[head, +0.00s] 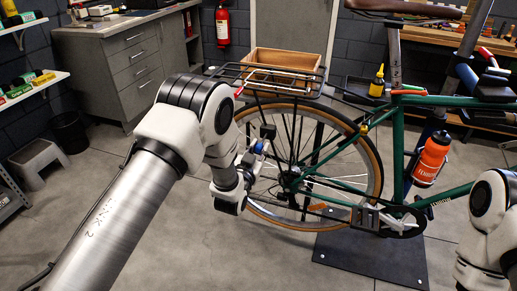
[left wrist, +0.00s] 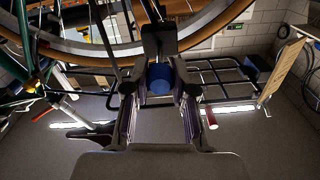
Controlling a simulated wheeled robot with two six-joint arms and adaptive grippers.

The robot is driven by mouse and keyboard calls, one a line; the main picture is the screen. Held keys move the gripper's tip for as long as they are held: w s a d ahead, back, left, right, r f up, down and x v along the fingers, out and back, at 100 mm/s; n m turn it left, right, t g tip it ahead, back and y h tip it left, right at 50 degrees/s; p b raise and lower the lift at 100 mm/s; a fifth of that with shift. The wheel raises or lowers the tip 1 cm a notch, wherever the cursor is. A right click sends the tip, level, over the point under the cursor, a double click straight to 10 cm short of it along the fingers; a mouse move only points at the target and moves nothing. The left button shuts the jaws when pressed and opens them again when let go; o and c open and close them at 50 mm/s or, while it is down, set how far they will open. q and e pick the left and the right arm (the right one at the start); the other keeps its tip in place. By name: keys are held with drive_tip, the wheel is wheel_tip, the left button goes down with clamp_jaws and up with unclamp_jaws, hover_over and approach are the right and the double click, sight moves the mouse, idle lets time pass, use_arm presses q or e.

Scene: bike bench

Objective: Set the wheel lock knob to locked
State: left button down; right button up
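A blue round knob (head: 258,148), which I take for the wheel lock knob, sits beside the bike's rear wheel (head: 352,140) in the head view. In the left wrist view the blue knob (left wrist: 160,79) lies between my left gripper's fingers, below a dark block (left wrist: 158,40). My left gripper (left wrist: 158,92) is open around the knob, with a gap seen on each side. In the head view my left gripper (head: 250,160) is partly hidden by its own wrist. The knob's marking cannot be read. My right arm shows at the right edge, its gripper out of view.
The green bike frame (head: 398,150) stands over a dark floor mat (head: 375,262). A black rear rack (head: 270,80) lies above the wheel, with a wooden box (head: 285,62) behind it. An orange bottle (head: 431,160) is on the frame. A step stool (head: 40,160) stands far left.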

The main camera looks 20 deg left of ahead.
use_arm(q)
drive_tip(key=shift+w+f+b, duration=0.15)
drive_tip(key=shift+w+b, duration=0.55)
drive_tip(key=shift+w, duration=0.3)
drive_tip(key=shift+w+d, duration=0.1)
drive_tip(key=shift+w, duration=0.3)
drive_tip(key=c, duration=0.9)
unclamp_jaws()
